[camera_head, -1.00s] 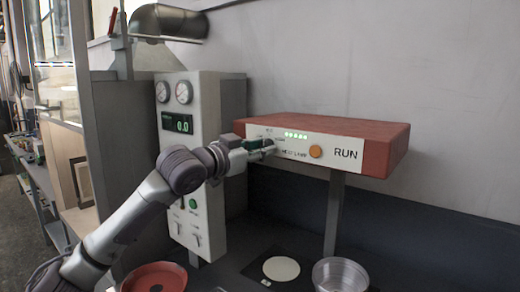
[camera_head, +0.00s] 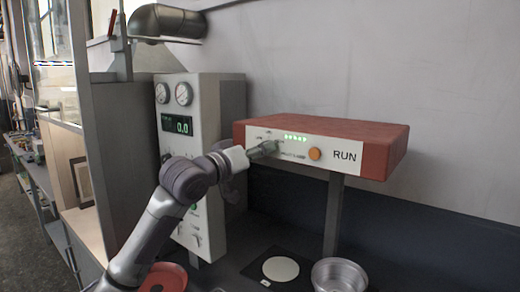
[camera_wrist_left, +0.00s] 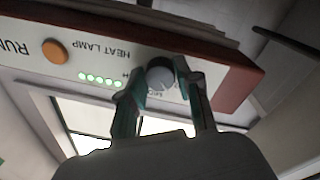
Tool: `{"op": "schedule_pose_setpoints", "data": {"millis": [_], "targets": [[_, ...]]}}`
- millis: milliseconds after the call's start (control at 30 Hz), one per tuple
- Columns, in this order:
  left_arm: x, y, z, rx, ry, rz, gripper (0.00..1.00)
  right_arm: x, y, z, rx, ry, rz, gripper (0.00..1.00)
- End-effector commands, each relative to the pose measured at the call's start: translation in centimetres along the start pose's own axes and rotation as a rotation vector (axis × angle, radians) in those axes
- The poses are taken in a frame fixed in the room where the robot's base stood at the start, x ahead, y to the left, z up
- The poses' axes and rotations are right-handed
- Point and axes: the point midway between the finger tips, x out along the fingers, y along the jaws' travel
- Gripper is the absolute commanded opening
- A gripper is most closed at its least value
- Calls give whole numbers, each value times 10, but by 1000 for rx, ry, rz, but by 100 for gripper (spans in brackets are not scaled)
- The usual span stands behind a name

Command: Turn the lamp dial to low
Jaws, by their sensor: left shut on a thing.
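The heat lamp (camera_head: 385,140) is a red box with a white front panel; its grey round dial (camera_wrist_left: 160,76) shows in the left wrist view, near one end of the panel. My left gripper (camera_head: 266,149) reaches the panel from the left in the head view and covers the dial there. In the left wrist view its two green-grey fingers stand on either side of the dial, shut on it. The labels around the dial are partly hidden, so I cannot tell its setting. Several green lights (camera_wrist_left: 100,79) are lit beside it. My right gripper is not in view.
An orange button (camera_head: 314,154) and the word RUN are on the same panel. A grey cabinet (camera_head: 232,110) with gauges stands left of the lamp. Below are a metal pot (camera_head: 340,278), a white disc (camera_head: 281,269) and a red pan (camera_head: 172,277).

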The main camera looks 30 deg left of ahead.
Motion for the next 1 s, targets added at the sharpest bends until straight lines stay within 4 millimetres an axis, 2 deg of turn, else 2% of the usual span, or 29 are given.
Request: {"op": "schedule_pose_setpoints", "data": {"millis": [400,1000], "targets": [[0,1,-1,-240,21,-5,0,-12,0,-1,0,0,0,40],[0,1,0,-292,25,-6,0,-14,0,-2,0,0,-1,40]]}}
